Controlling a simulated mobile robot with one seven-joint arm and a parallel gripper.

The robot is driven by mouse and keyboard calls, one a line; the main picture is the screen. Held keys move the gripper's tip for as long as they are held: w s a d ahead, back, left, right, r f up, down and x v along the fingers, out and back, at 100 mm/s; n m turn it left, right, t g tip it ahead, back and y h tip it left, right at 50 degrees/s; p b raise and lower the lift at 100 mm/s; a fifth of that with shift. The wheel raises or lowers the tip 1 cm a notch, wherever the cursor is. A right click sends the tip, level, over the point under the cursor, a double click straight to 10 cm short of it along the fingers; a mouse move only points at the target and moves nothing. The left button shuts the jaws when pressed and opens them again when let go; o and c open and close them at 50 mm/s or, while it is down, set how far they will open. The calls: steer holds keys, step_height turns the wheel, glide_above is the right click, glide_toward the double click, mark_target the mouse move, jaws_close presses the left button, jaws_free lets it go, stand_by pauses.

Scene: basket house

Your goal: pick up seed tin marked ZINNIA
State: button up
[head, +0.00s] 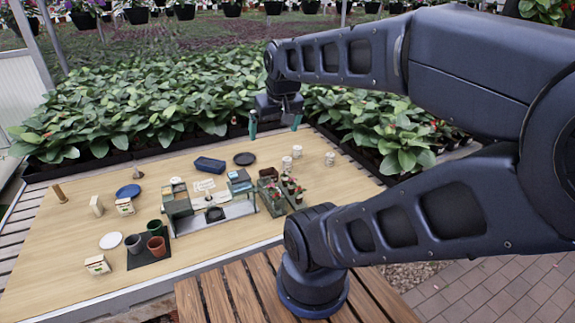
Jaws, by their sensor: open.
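Three small whitish cylinders that look like tins stand upright at the back right of the wooden table: one farther back (297,152), one just in front of it (286,163), and one apart to the right (330,158). Their markings are too small to read, so I cannot tell which says ZINNIA. My gripper (274,131) points down with its two teal fingers spread wide. It is open and empty, and appears in the picture just above and left of the cylinders. Its height over the table is hard to judge.
A dark plate (245,158) and blue tray (209,165) lie left of the tins. A planter with red flowers (291,190) stands in front. A grey organizer (239,211), pots (156,247) and cartons (97,264) stand farther left. Leafy plants (120,120) border the table's back.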

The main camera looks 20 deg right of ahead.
steer(key=c, duration=0.7)
steer(key=shift+o, duration=0.2)
steer(key=m+g+h, duration=0.1)
steer(key=m+h, duration=0.2)
steer(key=m, duration=0.6)
glide_above(286, 160)
steer(key=s+a, duration=0.2)
step_height(286, 160, down, 34)
steer(key=shift+s+x, duration=0.15)
steer(key=shift+x, duration=2.5)
steer(key=shift+s+x, duration=0.15)
steer(key=shift+x, duration=2.5)
